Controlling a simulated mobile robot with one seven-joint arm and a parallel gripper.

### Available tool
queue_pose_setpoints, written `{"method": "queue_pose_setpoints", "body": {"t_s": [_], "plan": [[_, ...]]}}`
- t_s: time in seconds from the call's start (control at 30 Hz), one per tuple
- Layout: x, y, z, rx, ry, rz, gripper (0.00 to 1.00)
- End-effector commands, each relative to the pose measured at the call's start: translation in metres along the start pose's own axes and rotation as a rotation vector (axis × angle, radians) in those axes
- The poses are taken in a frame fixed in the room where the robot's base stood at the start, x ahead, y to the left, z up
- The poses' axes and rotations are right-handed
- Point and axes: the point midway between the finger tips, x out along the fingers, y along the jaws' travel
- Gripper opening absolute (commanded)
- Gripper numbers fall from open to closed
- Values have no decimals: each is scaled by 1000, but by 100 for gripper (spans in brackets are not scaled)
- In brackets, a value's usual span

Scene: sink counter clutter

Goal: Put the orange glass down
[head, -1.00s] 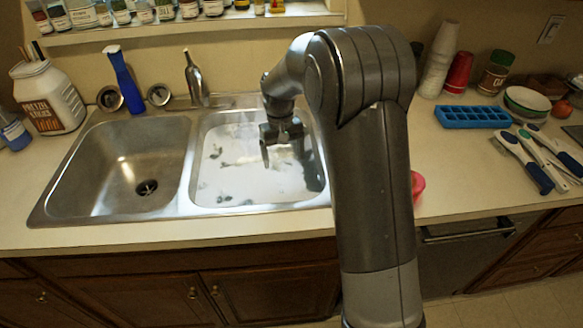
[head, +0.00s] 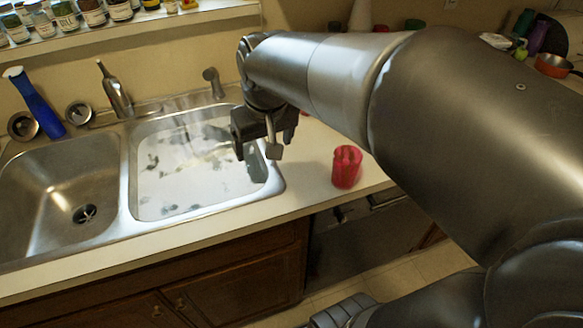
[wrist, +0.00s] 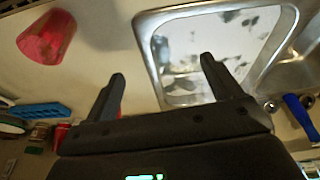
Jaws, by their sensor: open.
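No clearly orange glass shows; the nearest match is a red tumbler-like glass (head: 346,168). It stands upright on the counter, right of the sink and near the front edge. It also shows at the upper left of the wrist view (wrist: 47,38). My gripper (head: 257,152) is open, with nothing between its fingers, over the right rim of the right basin in the head view. The glass is apart from it, to the right. In the wrist view, the spread fingers (wrist: 161,70) have bare counter and the basin edge beyond them.
The right basin (head: 190,165) holds cloudy, whitish water with dark bits. The left basin (head: 60,190) looks empty. A blue ice tray (wrist: 38,113) lies on the counter. My arm hides much of the right counter.

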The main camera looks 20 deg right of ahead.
Motion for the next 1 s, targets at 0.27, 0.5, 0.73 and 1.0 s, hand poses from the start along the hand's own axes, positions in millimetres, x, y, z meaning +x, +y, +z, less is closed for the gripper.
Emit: {"method": "queue_pose_setpoints", "body": {"t_s": [0.27,0.5,0.73,1.0], "plan": [[-30,10,73,59,141,16,83],[-34,13,109,90,213,24,83],[-33,13,115,95,224,26,83],[-33,13,114,94,223,26,83]]}}
